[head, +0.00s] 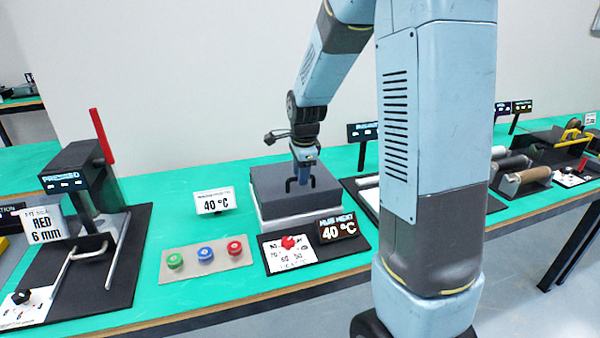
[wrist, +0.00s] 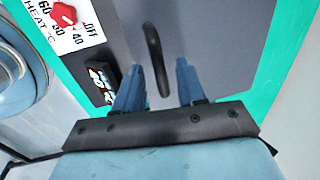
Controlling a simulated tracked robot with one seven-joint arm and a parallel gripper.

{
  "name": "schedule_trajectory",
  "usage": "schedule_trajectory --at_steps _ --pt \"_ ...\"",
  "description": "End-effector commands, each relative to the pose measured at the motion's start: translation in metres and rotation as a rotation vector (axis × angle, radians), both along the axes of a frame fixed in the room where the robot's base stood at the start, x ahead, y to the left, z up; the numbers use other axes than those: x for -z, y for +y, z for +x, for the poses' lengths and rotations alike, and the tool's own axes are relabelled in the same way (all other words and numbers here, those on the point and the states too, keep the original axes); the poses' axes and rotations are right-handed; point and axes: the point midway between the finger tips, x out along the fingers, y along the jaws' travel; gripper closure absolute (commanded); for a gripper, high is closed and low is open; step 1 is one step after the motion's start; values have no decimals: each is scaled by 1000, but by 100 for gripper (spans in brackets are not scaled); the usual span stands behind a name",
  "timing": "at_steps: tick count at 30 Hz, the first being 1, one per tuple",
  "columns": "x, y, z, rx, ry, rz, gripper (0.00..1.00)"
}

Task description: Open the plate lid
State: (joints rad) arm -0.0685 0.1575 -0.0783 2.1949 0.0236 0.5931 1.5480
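The plate lid (head: 270,205) is a dark grey slab lying flat on the white-sided hot plate (head: 285,222), so it is closed. It also fills much of the wrist view (wrist: 215,35). A dark curved handle (wrist: 152,45) stands on the lid. My gripper (head: 303,173) is above the lid at the handle, pointing down. In the wrist view my gripper (wrist: 161,66) has its two blue fingers apart, one on each side of the handle, with visible gaps. I cannot tell the exact height of the fingertips over the lid.
A red dial (head: 288,242) and a 40 °C display (head: 338,229) sit in front of the plate. A panel with green, blue and red buttons (head: 206,253) lies to the left. A press with a red lever (head: 101,136) stands farther left. Rollers (head: 525,174) are at right.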

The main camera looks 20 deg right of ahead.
Motion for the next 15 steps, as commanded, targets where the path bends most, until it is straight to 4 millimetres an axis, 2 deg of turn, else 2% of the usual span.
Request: schedule_trajectory --at_steps 4,15 --pt "0 0 0 0 0 0 62" --pt "0 0 0 1 0 0 98"
